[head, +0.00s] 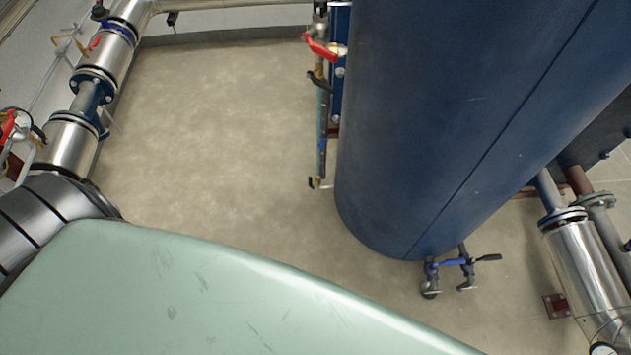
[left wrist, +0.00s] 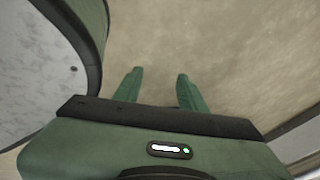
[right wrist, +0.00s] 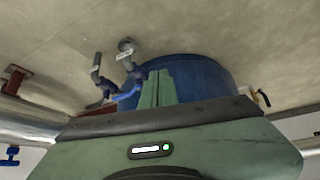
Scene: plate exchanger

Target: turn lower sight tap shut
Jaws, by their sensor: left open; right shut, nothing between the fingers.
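The lower sight tap (head: 316,184) is a small brass tap with a dark handle at the foot of the thin sight tube (head: 322,130), left of the big blue tank (head: 440,120) in the head view. A small dark-handled tap (right wrist: 263,97) beside the tank in the right wrist view looks like the same one; its handle angle is hard to read. My right gripper (right wrist: 156,75) is shut and empty, with the tank behind its fingertips. My left gripper (left wrist: 158,80) is open and empty over bare floor. Neither gripper shows in the head view.
Above the tube are a dark-handled upper tap (head: 318,79) and a red-handled valve (head: 320,47). Drain pipes with a blue valve (head: 452,262) stand under the tank. Metal pipework (head: 70,140) lines the left. The floor (head: 220,130) between is clear.

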